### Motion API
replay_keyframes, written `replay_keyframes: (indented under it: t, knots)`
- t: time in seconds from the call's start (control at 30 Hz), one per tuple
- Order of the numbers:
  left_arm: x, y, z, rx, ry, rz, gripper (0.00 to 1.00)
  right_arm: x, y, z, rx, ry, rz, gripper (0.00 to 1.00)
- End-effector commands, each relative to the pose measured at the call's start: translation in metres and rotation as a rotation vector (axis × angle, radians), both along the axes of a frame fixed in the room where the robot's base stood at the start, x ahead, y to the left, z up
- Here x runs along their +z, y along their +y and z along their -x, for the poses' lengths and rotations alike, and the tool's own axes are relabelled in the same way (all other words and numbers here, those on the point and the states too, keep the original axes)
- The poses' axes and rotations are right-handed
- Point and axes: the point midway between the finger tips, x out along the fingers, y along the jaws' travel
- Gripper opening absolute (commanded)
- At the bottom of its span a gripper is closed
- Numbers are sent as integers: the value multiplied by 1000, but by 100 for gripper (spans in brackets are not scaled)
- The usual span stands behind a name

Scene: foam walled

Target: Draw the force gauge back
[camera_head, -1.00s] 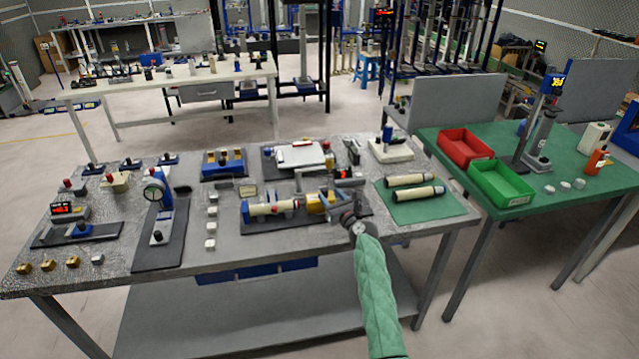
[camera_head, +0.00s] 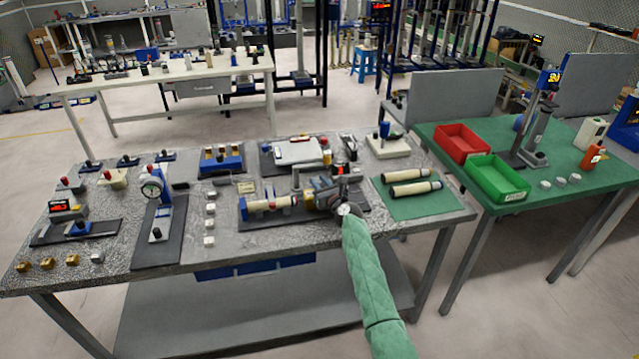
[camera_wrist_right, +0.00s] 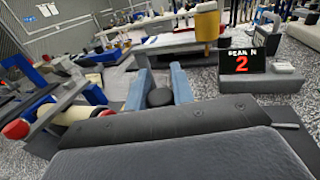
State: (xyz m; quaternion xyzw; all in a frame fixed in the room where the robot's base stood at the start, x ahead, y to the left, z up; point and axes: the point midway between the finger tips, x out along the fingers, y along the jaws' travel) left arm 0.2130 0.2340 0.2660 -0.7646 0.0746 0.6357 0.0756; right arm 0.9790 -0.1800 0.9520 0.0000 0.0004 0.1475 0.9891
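On the near grey bench a horizontal rig holds a cream cylinder (camera_head: 268,204) with a red ring; its right end is crowded by my right gripper (camera_head: 335,196). I cannot make out which part there is the force gauge. In the right wrist view, my two grey-blue fingers (camera_wrist_right: 161,78) stand apart with a round black knob (camera_wrist_right: 160,97) between them; I cannot tell whether they touch it. A display (camera_wrist_right: 241,62) reading a red 2 stands to the right of the fingers. The cream cylinder's red end (camera_wrist_right: 17,128) shows at left. My left gripper is out of view.
A dial gauge on a blue stand (camera_head: 153,190) stands left of the rig, with small pale blocks (camera_head: 210,209) between. Two cream tubes lie on a green mat (camera_head: 411,207) to the right. Red (camera_head: 461,144) and green (camera_head: 497,178) bins sit on the side table.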

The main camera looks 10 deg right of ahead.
Motion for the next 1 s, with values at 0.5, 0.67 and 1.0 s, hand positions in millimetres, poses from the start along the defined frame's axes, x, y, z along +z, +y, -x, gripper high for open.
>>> replay_keyframes:
  t: [0.5, 0.67, 1.0]
  knots:
    - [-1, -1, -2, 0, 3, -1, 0, 0, -33, -2, -2, -1, 0, 0]
    - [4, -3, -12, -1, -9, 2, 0, 1, -52, -2, 0, -1, 0, 0]
    - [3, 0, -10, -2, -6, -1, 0, 2, -54, -2, -2, -2, 0, 44]
